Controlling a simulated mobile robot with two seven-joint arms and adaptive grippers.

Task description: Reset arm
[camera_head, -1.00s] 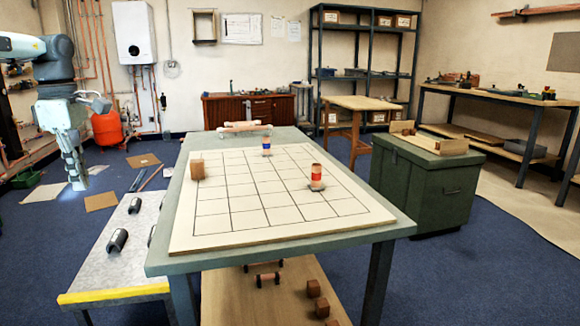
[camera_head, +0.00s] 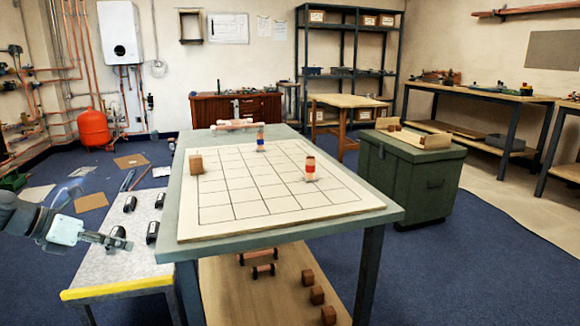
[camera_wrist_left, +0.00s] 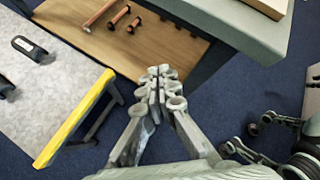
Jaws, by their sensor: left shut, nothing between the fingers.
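My left gripper (camera_head: 115,242) comes in low from the left in the head view, over the grey side bench (camera_head: 95,272) with its yellow front edge. In the left wrist view its fingers (camera_wrist_left: 160,82) are together, with nothing between them. The fingertips show there against the blue floor and the edge of the wooden lower shelf (camera_wrist_left: 165,42). Part of what looks like my right gripper (camera_wrist_left: 245,138) shows at the lower right of the wrist view; its jaw state is unclear. It is not seen in the head view.
A gridded board (camera_head: 260,190) lies on the green-grey table (camera_head: 350,222), bearing a wooden cube (camera_head: 196,164) and two banded copper pieces, one blue (camera_head: 260,140), one red (camera_head: 310,168). Dark half-round holders (camera_head: 152,232) sit on the side bench. A green chest (camera_head: 415,185) stands right.

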